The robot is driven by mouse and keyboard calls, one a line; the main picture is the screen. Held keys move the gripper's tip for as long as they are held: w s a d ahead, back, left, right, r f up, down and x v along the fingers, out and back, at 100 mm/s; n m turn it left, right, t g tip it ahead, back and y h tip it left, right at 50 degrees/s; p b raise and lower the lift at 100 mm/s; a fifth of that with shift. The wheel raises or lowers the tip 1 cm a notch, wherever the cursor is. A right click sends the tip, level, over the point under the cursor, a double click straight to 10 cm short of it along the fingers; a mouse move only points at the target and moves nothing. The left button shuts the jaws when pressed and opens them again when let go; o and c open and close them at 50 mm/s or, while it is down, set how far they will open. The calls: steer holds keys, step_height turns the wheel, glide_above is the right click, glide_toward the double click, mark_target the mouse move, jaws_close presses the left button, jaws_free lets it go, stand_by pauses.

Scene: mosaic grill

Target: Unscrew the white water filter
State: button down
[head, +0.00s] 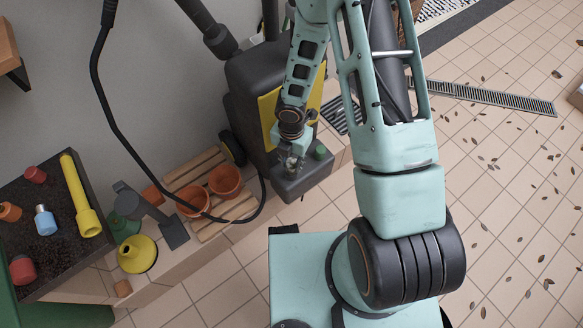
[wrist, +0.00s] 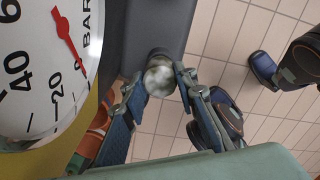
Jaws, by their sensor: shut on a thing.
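The water filter (wrist: 160,76) is a small, whitish, cloudy round piece on a dark fitting at the side of the dark grey machine (head: 303,184). My gripper (wrist: 157,86) has one blue-grey finger on each side of the filter and is shut on it. In the head view my gripper (head: 291,161) is small, near the machine's lower front, and the filter is hard to make out between the fingers. The filter still sits against the fitting; whether its thread is loose cannot be told.
A pressure gauge (wrist: 40,65) fills the wrist view's left side, close to the fingers. A green cap (head: 320,152) is right of my gripper. Terracotta pots (head: 225,181) stand on a wooden pallet, with a black hose (head: 120,124) looping nearby. Tiled floor (head: 500,190) lies right.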

steer(key=shift+r, duration=0.15)
steer(key=shift+r+p, duration=2.6)
steer(key=shift+r, duration=0.05)
